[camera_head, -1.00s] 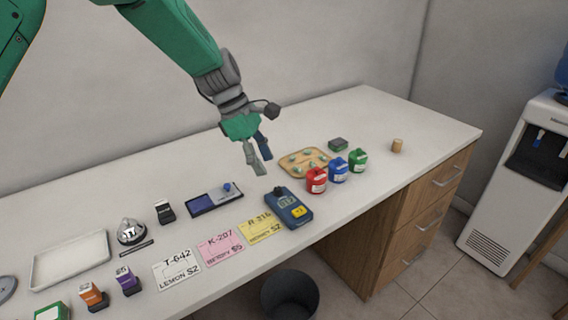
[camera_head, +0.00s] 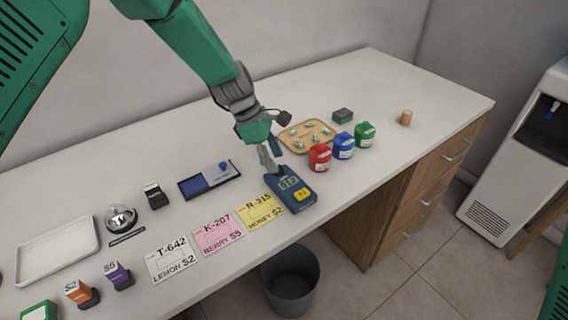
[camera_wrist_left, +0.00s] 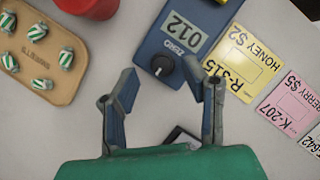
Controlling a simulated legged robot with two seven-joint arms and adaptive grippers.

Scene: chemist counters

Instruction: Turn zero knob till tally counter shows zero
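The tally counter (camera_head: 296,201) is a dark blue device lying near the front edge of the white counter; its display reads 012. In the left wrist view the counter (camera_wrist_left: 207,17) shows its 012 display (camera_wrist_left: 183,33) and a black round knob (camera_wrist_left: 162,66) beside the word ZERO. My left gripper (camera_head: 269,160) is open at the counter's back end. In the left wrist view its fingers (camera_wrist_left: 160,70) appear on either side of the knob, with gaps; contact is not visible. The knob is hidden in the head view. My right gripper is not in view.
Red (camera_head: 320,158), blue (camera_head: 343,146) and green (camera_head: 365,135) containers stand right of the counter, near a tan tray (camera_head: 284,138) of wrapped candies. A yellow card (camera_head: 262,212) lies just left. A blue pad (camera_head: 196,187) lies further left. A bin (camera_head: 290,282) stands below.

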